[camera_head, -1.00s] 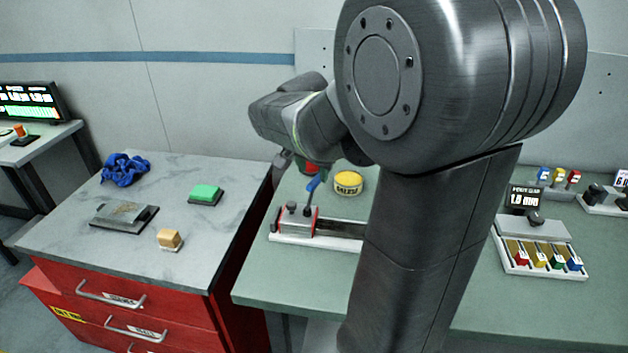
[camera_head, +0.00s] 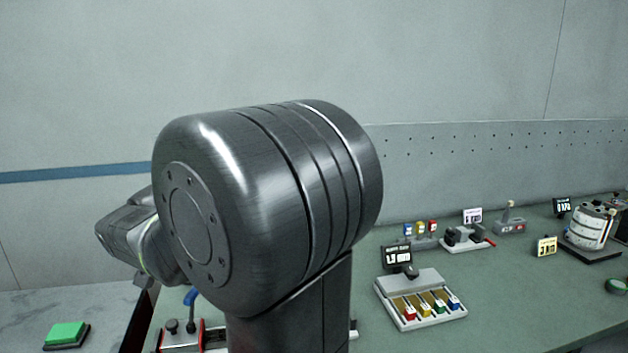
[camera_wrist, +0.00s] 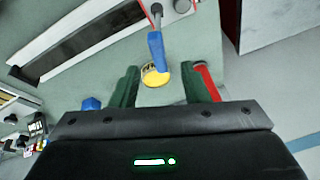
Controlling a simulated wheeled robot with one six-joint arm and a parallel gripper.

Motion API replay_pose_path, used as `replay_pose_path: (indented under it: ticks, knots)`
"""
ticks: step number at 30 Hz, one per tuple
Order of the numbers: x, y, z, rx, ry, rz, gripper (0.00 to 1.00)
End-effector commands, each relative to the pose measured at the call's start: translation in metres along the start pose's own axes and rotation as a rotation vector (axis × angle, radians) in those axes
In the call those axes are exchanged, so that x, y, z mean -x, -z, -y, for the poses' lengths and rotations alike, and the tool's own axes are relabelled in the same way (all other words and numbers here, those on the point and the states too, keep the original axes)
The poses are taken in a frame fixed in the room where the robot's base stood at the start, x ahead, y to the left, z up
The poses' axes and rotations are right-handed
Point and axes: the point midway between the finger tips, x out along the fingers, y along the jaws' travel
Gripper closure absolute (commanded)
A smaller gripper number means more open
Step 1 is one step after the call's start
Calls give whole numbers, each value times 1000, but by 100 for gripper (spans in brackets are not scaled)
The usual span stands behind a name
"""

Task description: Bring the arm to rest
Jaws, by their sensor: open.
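My gripper (camera_wrist: 163,88) is open in the wrist view, with two dark green fingers spread apart and nothing held between them. A blue lever handle (camera_wrist: 156,48) and a yellow round tin (camera_wrist: 155,76) show beyond the gap between the fingers; I cannot tell how far off they are. In the head view my arm's large dark joint fills the centre left and hides most of the gripper. The blue lever (camera_head: 190,297) shows low at the left, on a red and grey fixture (camera_head: 181,341), partly hidden by my arm.
A green block (camera_head: 66,333) lies on the grey worktop at lower left. On the green bench (camera_head: 520,290) stand a tray (camera_head: 428,310) with several coloured pieces, a small display (camera_head: 397,256), a clamp-like device (camera_head: 465,237) and a round white device (camera_head: 590,228). The bench front right is largely clear.

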Motion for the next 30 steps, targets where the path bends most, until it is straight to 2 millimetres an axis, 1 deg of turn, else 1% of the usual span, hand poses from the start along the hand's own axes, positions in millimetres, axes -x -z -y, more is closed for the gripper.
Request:
replay_pose_path:
  ticks: [1,9,14,16,21,30]
  knots:
    - [-12,0,-1,0,-5,3,59]
    - [-66,-1,-1,0,-4,3,59]
    - [-94,0,-1,0,-3,2,59]
    - [-88,1,0,33,21,1,59]
    - [-89,1,1,86,52,0,59]
    - [-90,0,1,106,64,1,59]
